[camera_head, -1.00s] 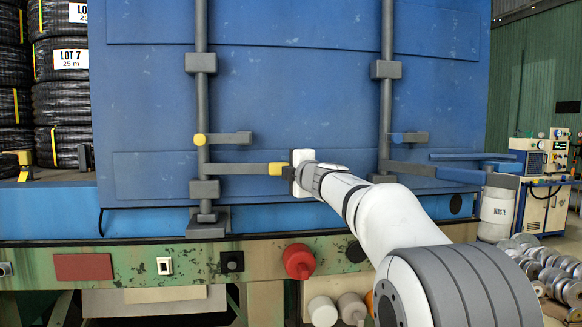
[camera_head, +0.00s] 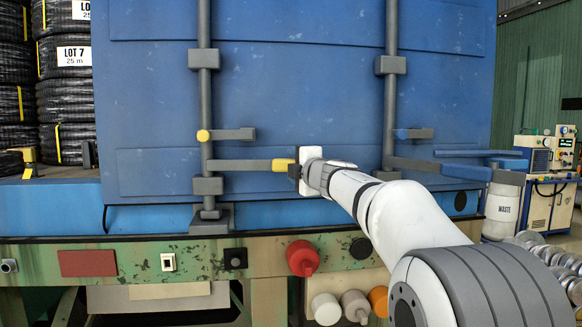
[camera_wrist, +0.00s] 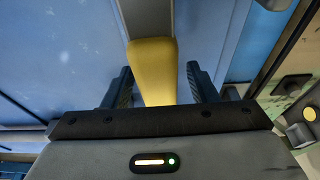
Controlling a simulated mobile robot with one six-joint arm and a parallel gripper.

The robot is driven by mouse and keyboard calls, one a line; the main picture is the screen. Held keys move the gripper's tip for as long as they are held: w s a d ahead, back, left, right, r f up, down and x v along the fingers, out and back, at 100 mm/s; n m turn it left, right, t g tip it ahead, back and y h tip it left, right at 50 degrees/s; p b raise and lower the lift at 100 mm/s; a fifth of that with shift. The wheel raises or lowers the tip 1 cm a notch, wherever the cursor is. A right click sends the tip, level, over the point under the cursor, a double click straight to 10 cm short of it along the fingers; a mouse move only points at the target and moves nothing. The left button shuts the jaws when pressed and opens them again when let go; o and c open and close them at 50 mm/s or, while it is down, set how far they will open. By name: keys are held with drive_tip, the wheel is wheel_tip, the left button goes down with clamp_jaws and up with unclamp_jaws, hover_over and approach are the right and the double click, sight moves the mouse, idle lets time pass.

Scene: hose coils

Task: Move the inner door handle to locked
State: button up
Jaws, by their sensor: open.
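A grey door handle with a yellow grip (camera_head: 283,165) runs level to the right from the left lock rod (camera_head: 207,90) on the blue door (camera_head: 290,100). In the wrist view the yellow grip (camera_wrist: 153,68) lies between my two fingers, with a gap on each side. My gripper (camera_head: 296,172) is open at the right end of this handle; it also shows in the wrist view (camera_wrist: 160,85). A second, blue-tipped handle belongs to the right lock rod (camera_head: 389,100), with its lower part partly behind my arm.
Yellow-ended (camera_head: 228,134) and blue-ended (camera_head: 412,134) catches sit above the handles. A green sill with a red knob (camera_head: 302,258) runs below the door.

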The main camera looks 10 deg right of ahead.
drive_tip(key=v, duration=0.6)
drive_tip(key=shift+s, duration=0.25)
drive_tip(key=shift+c, duration=0.2)
